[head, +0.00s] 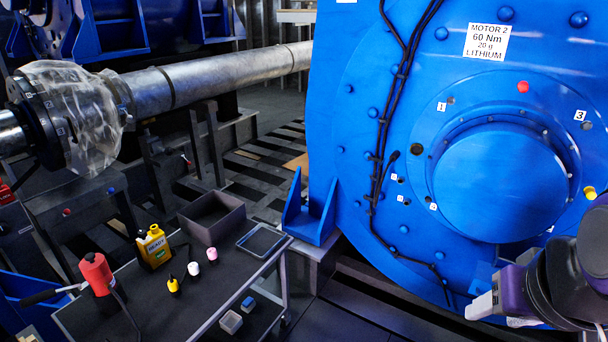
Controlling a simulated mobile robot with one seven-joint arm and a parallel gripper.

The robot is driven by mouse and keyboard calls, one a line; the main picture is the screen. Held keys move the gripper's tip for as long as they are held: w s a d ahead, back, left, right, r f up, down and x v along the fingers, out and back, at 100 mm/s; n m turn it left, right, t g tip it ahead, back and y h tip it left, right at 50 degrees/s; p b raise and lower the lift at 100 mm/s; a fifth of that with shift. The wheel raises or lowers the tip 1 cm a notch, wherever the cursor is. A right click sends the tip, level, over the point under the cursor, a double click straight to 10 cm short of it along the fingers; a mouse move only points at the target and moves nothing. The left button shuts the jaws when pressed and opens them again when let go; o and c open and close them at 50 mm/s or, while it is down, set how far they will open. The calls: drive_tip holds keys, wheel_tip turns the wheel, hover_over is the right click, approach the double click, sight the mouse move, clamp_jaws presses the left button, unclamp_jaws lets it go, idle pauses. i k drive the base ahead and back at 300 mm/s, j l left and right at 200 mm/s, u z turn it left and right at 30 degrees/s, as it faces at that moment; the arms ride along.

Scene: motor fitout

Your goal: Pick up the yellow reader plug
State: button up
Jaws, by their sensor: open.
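A small yellow plug-like piece with a black top (173,285) stands on the dark cart top (225,262), in front of a yellow device marked READY (154,247). A thin dark line rises from near its top; I cannot tell whether it is a cable. Another yellow round piece (589,192) sits on the blue motor face at the right; the picture does not say which is the reader plug. My gripper (494,308) is at the lower right, in front of the motor, open and far from the cart. Its far finger is partly hidden.
A white piece (193,268) and a pink-topped piece (212,255) stand close beside the small yellow one. The blue motor (350,150) fills the right side.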

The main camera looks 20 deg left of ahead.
sight(173, 285)
drive_tip(key=u, duration=1.9)
drive_tip(key=i+l+u, duration=0.15)
drive_tip(key=u, duration=0.15)
drive_tip(key=i+l+u, duration=0.4)
drive_tip(key=i+l, duration=0.3)
drive_tip(key=l, duration=0.2)
